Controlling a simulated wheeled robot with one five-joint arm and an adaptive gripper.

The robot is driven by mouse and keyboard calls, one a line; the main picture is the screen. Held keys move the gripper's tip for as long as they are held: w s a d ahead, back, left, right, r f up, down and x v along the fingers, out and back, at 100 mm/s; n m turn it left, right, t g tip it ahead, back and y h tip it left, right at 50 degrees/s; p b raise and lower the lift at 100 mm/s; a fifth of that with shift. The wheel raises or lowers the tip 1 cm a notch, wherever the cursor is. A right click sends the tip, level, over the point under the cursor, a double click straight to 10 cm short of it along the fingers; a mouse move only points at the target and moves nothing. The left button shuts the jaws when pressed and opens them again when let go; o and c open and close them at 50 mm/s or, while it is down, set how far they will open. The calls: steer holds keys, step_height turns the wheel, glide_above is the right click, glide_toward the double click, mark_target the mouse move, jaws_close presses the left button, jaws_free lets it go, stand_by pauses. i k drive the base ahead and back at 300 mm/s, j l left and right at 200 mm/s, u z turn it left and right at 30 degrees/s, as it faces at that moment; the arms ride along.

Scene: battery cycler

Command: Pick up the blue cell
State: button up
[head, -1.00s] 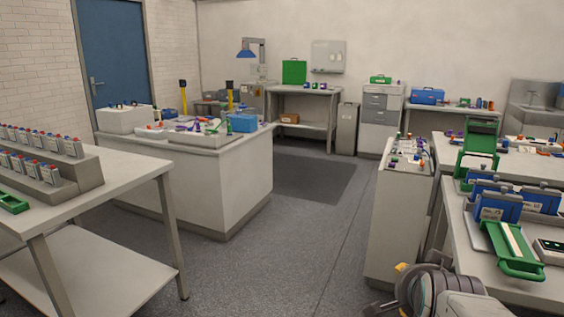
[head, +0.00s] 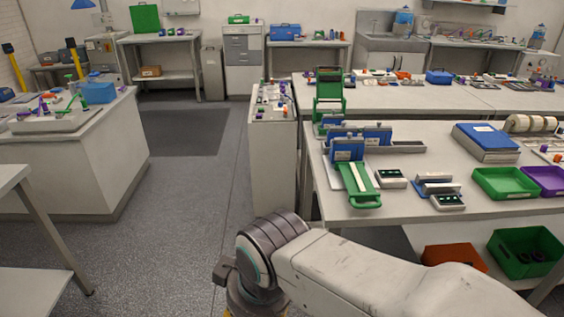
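Several flat blue pieces stand upright on the near right bench. The nearest blue piece (head: 347,150) stands at the head of a green tray-like fixture with a pale strip (head: 358,185). Another blue piece (head: 378,135) stands just behind it in a grey holder. The frames do not make clear which of these, if any, is the blue cell. My arm reaches in from the lower right and bends at a dark ribbed joint, short of the bench. My gripper's fingers do not show.
The near right bench (head: 440,205) also carries a blue-topped box (head: 487,140), a green tray (head: 505,183) and a purple tray (head: 545,180). A narrow grey cabinet (head: 272,150) stands left of it. A white island (head: 75,165) is at left. Open floor (head: 185,200) lies between.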

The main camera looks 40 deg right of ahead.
mark_target(340, 153)
steer(key=k+l+z, duration=0.1)
steer(key=z, duration=1.65)
steer(key=i+j+u, duration=0.2)
steer(key=i+j, duration=0.25)
steer(key=i+j+u, duration=0.2)
steer(key=i+j, duration=0.25)
steer(key=i+j+u, duration=0.2)
steer(key=i+j, duration=0.15)
steer(key=i, duration=0.15)
steer(key=i+j+u, duration=0.2)
steer(key=i, duration=0.35)
steer(key=i+l+u, duration=0.2)
steer(key=i, duration=0.2)
steer(key=j, duration=0.1)
